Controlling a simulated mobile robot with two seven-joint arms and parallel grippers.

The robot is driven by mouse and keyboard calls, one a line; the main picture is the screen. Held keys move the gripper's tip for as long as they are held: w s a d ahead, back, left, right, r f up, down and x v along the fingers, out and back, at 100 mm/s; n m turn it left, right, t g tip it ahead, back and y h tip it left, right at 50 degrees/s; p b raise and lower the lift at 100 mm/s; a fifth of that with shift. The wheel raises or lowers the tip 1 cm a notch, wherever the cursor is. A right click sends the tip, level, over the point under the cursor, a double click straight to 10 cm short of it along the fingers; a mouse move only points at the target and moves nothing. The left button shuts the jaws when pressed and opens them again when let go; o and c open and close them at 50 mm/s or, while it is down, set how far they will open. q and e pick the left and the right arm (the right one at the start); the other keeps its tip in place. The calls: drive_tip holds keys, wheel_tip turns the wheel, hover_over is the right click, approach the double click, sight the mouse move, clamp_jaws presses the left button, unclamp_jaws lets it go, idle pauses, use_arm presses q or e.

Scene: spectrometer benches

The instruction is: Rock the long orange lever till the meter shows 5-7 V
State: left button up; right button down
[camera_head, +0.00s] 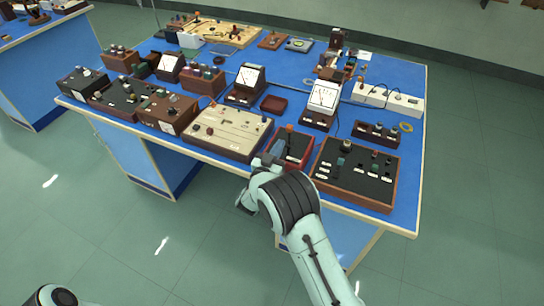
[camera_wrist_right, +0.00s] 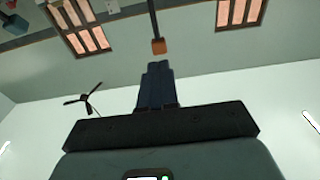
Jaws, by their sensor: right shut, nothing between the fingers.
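The orange tip of the lever (camera_head: 290,128) stands up from a red box (camera_head: 304,148) at the front edge of the bench. In the right wrist view, the lever's orange block (camera_wrist_right: 158,46) sits on a dark rod just beyond my fingertips. My right gripper (camera_head: 275,148) is at the left side of the red box, shut and empty; its closed fingers (camera_wrist_right: 155,72) show in the wrist view. Contact with the lever cannot be told. Two white-faced meters (camera_head: 323,97) (camera_head: 248,77) stand behind; their readings are too small to read. My left gripper is out of view.
A beige panel (camera_head: 228,133) lies left of the red box, and a black-topped wooden box (camera_head: 353,172) lies close on its right. A white power strip (camera_head: 389,99) and several other instruments crowd the blue bench. The floor in front is clear.

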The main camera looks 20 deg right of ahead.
sight(288, 130)
drive_tip(key=p+x, duration=0.1)
drive_tip(key=x, duration=0.4)
drive_tip(key=shift+w, duration=0.1)
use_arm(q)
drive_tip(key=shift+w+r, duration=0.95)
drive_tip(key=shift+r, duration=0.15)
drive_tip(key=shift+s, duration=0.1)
use_arm(e)
drive_tip(key=shift+d, duration=0.2)
drive_tip(key=shift+w+d+b, duration=0.2)
drive_tip(key=shift+w+b, duration=0.1)
drive_tip(key=shift+d+r, duration=0.1)
drive_tip(key=shift+d, duration=0.1)
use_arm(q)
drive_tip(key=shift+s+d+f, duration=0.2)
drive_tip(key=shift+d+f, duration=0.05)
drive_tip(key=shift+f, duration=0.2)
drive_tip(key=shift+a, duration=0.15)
use_arm(e)
drive_tip(key=shift+w+a, duration=0.1)
drive_tip(key=shift+a, duration=0.05)
